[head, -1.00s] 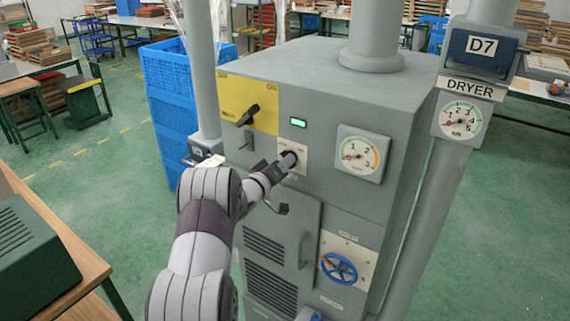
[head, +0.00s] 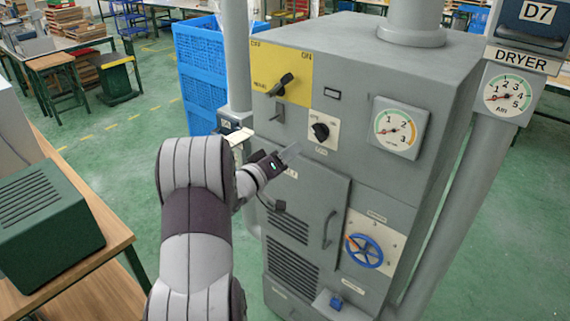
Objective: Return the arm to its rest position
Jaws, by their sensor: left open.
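My left arm comes up from the bottom of the head view. Its left gripper (head: 287,157) is open and empty, in front of the grey machine (head: 455,75), below and left of a black rotary knob (head: 321,131) on a white plate. The gripper looks apart from the knob. The small indicator window (head: 332,94) above the knob is dark. A black lever switch (head: 281,85) sits on the yellow OFF/ON panel (head: 300,65). My right gripper is not in view.
A blue valve wheel (head: 364,251) and a gauge (head: 399,128) are on the machine front. A blue crate stack (head: 203,70) stands behind left. A wooden table (head: 100,245) with a green box (head: 45,220) is at the left. Green floor lies between.

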